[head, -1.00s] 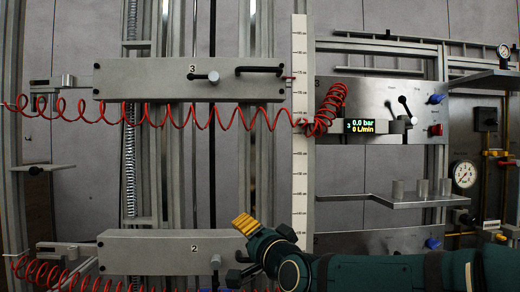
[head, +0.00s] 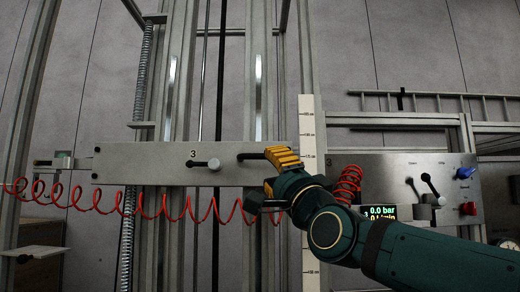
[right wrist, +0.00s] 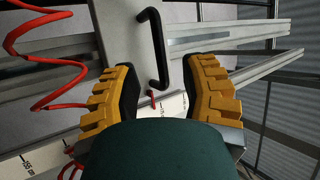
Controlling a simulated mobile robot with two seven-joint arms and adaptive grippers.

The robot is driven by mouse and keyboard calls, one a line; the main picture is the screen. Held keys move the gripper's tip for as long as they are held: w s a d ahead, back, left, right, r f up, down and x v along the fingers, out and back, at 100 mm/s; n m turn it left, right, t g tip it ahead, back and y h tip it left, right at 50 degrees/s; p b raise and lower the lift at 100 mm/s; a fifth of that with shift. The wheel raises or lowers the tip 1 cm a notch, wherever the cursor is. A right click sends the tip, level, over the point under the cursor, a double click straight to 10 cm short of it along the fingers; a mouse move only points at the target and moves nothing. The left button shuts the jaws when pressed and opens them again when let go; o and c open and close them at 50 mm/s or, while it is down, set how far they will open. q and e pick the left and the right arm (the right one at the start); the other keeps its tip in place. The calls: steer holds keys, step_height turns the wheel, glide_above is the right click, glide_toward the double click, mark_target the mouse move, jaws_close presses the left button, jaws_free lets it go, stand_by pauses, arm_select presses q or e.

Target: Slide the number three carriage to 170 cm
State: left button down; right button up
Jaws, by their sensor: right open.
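The number three carriage (head: 135,166) is a pale grey plate across the vertical rails in the head view, marked 3. My right gripper (head: 267,182) is open at that right end. In the right wrist view the handle (right wrist: 154,40) shows ahead, its near end between the open fingers (right wrist: 160,85); contact cannot be told. A red pointer (right wrist: 151,97) lies by the white scale (right wrist: 172,106). The scale (head: 307,125) stands right of the carriage; its exact reading is unclear. My left gripper is out of view.
A coiled red hose (head: 100,208) hangs below the carriage. Right of the scale, a panel (head: 385,170) holds a lever, a blue knob (head: 466,173), a red button (head: 467,208) and a display (head: 380,212) partly behind my arm. The rails above the carriage look clear.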

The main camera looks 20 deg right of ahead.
mark_target(261, 158)
steer(key=p+x, duration=0.2)
steer(key=x, duration=0.5)
steer(key=shift+w, duration=0.1)
jaws_close()
